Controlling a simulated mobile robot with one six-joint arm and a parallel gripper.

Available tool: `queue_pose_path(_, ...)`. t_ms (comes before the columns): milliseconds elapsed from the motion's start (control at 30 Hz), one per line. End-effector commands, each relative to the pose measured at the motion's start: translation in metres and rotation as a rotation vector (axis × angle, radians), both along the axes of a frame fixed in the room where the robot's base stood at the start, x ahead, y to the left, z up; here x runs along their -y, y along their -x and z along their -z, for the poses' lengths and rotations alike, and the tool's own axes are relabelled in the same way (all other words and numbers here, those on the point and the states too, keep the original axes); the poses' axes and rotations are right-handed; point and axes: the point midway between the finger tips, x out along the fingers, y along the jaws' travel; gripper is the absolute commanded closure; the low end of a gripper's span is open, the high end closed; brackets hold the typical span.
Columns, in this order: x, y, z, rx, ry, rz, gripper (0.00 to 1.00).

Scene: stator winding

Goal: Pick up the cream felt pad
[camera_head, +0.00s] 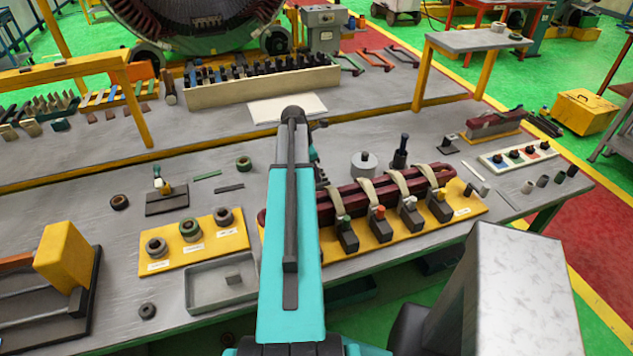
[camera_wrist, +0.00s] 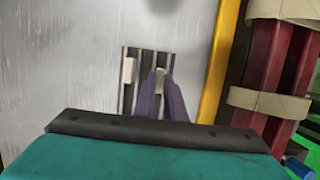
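In the wrist view a dark slotted piece (camera_wrist: 137,58) lies on the grey bench, with a small cream pad (camera_wrist: 128,70) on its left side. A second small pale piece (camera_wrist: 160,79) shows at the tips of my gripper (camera_wrist: 160,84). The purple fingers are close together on either side of this pale piece; whether they grip it or stand just apart from it I cannot tell. Which pale piece is the felt pad is not clear. In the head view my teal arm hides the gripper and the slotted piece.
A yellow board (camera_head: 462,222) with a dark red strapped coil (camera_head: 351,189) stands right of my gripper. A ring holder board (camera_head: 175,263) and a shallow grey tray (camera_head: 195,299) are to the left of my arm. A long cream bin (camera_head: 228,94) is at the back.

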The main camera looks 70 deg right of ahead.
Motion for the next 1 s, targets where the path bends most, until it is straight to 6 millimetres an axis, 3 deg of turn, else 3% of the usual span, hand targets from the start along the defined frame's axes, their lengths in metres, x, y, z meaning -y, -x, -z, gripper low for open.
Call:
queue_pose_path(567, 0.000, -0.001, -0.007, 0.000, 0.000, -0.001, 1.00)
queue_pose_path(1000, 0.001, -0.001, -0.052, 0.001, 0.003, -0.002, 1.00)
